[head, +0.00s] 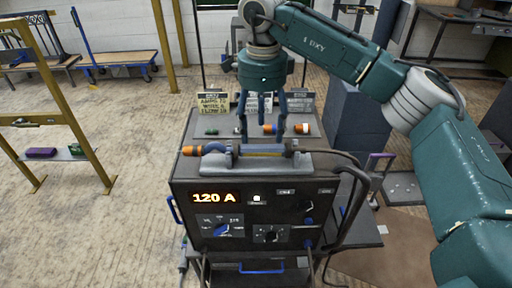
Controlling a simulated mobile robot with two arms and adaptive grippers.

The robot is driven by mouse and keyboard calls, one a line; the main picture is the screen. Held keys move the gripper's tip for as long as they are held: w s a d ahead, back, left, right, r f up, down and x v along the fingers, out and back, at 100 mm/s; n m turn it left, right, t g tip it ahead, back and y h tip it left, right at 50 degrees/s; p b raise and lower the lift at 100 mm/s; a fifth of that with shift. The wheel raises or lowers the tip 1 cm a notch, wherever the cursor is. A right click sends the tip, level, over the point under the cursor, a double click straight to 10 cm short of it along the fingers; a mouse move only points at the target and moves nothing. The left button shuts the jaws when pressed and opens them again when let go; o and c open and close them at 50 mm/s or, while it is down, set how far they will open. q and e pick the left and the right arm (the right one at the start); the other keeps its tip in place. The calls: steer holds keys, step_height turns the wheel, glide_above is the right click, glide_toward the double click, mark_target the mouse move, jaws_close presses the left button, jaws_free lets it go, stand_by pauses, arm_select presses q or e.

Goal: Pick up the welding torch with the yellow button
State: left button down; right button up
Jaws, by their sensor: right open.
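My right gripper (262,125) hangs from above, fingers pointing down and spread open. It is empty, above and slightly behind a blue, grey and orange torch-like tool (213,148) lying across a grey cradle (255,162) on top of the dark welding machine (190,185). The fingers overlap a tray behind in the picture, so their exact height is hard to tell. On that tray lie small pieces: an orange-and-blue one (270,128), an orange one (302,128) and a green one (212,131). I cannot make out a yellow button on any of them. My left gripper is out of view.
The machine's front has a lit "120 A" display (213,198) and knobs. Black cables run down its right side. Signs (213,105) stand behind the tray. A yellow frame (75,120) with a shelf holding purple and green items stands left, with open floor between.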

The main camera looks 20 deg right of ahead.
mark_target(259, 148)
steer(key=shift+f, duration=0.9)
steer(key=f+p, duration=0.2)
steer(key=f, duration=0.3)
steer(key=shift+a+p, duration=0.3)
steer(key=shift+p, duration=0.1)
steer(key=shift+f, duration=0.2)
steer(key=shift+r, duration=0.1)
steer(key=c, duration=1.4)
steer(key=shift+w, duration=0.1)
